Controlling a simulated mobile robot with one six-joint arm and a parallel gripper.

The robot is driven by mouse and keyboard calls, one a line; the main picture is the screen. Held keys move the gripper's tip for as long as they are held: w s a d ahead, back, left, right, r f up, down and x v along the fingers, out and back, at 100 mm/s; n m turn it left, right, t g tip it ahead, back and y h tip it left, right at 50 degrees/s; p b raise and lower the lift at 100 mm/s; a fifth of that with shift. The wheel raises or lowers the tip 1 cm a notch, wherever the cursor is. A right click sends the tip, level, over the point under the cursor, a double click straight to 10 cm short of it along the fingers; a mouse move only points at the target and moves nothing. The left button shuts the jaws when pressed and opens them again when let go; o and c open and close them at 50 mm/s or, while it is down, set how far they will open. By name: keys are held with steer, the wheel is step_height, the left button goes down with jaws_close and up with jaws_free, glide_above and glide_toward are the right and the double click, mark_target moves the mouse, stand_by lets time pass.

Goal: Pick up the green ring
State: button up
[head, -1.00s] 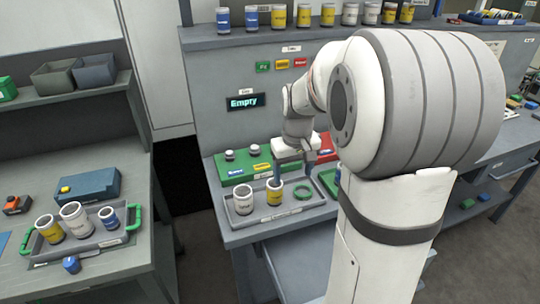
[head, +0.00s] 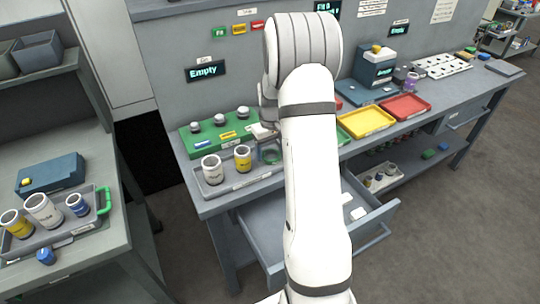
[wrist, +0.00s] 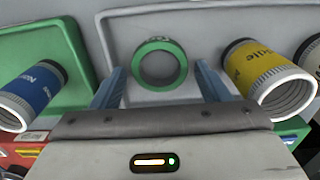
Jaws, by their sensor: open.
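The green ring (wrist: 160,64) lies flat on the grey tray (wrist: 200,22) in the wrist view, between and beyond my two open fingers. My gripper (wrist: 160,85) is open and empty, with nothing between its fingertips but the view of the ring. In the head view the green ring (head: 270,155) shows partly, on the right part of the grey tray (head: 237,183). A yellow jar (head: 243,158) stands beside the ring on the tray.
A white jar (head: 212,169) stands at the tray's left. In the wrist view, the yellow jar (wrist: 255,65) is close to my right finger, and a blue jar (wrist: 38,85) is at left by a green tray (wrist: 55,40). An open drawer (head: 330,225) juts out below the bench.

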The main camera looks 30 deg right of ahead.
steer(key=shift+f, duration=0.6)
steer(key=shift+c, duration=0.6)
steer(key=c, duration=0.7)
steer(key=shift+c, duration=0.3)
steer(key=shift+r, duration=0.1)
